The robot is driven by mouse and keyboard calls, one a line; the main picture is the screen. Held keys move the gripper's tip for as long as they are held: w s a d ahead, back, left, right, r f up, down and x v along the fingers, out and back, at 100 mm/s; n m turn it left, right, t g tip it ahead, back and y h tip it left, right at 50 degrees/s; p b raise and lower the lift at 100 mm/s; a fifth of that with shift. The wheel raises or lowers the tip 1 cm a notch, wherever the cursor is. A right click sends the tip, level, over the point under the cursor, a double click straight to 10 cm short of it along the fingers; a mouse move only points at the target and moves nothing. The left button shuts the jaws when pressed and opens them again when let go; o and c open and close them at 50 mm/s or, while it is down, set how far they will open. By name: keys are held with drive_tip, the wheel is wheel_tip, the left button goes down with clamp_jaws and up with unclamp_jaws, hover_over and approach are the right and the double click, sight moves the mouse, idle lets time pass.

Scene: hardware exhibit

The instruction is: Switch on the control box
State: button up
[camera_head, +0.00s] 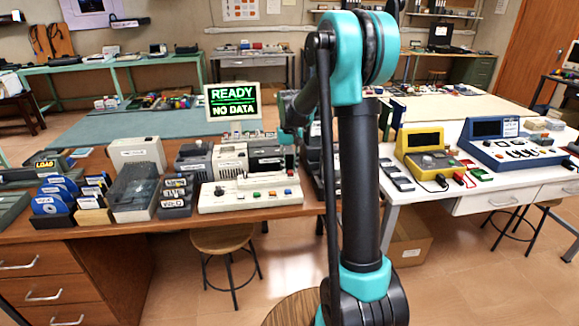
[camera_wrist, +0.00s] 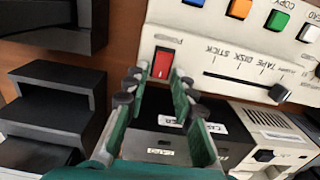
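The control box is a cream panel (camera_head: 235,205) on the wooden desk in the head view. It also fills the upper right of the wrist view (camera_wrist: 215,45), with orange, green and blue buttons and a slider marked STICK, DISK and TAPE. The fingertips appear just below and either side of the red switch; contact cannot be told.
Grey and black devices (camera_head: 265,157) stand close behind the box. Disk holders (camera_head: 62,213) and a clear case (camera_head: 137,195) crowd its left. A monitor (camera_head: 233,101) reads READY, NO DATA. A white table (camera_head: 440,195) with yellow and blue consoles stands right. Black stepped holders (camera_wrist: 60,100) show in the wrist view.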

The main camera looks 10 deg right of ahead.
drive_tip(key=shift+o, duration=0.6)
wheel_tip(320, 180, up, 12)
idle(0.4)
